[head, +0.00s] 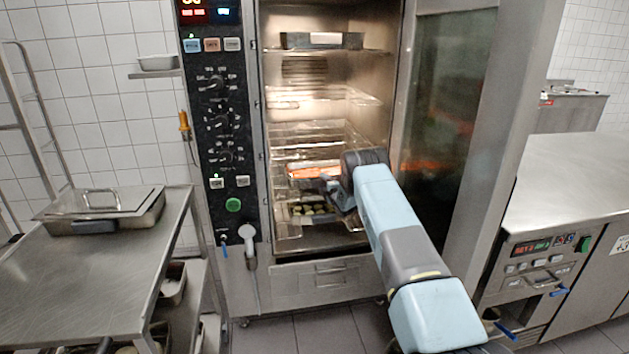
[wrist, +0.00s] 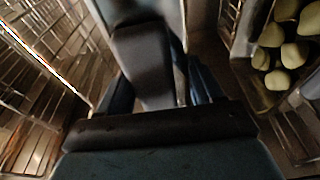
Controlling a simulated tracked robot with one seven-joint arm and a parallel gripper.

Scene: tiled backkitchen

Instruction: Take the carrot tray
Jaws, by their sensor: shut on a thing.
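The carrot tray (head: 305,171), with orange carrots in it, is on a middle level of the open oven in the head view. My gripper (head: 338,190) reaches into the oven at the tray's near right side. In the wrist view my gripper (wrist: 160,92) is shut on a dark grey handle (wrist: 145,62), which seems to be the carrot tray's. The carrots are out of sight in that view, and the exact grip is partly hidden by my wrist in the head view.
A tray of pale round vegetables (head: 308,210) is just below; it also shows in the wrist view (wrist: 283,42). Wire racks (wrist: 45,60) run close beside my gripper. The oven door (head: 447,130) stands open at right. A steel table (head: 90,275) at left holds a lidded pan (head: 100,208).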

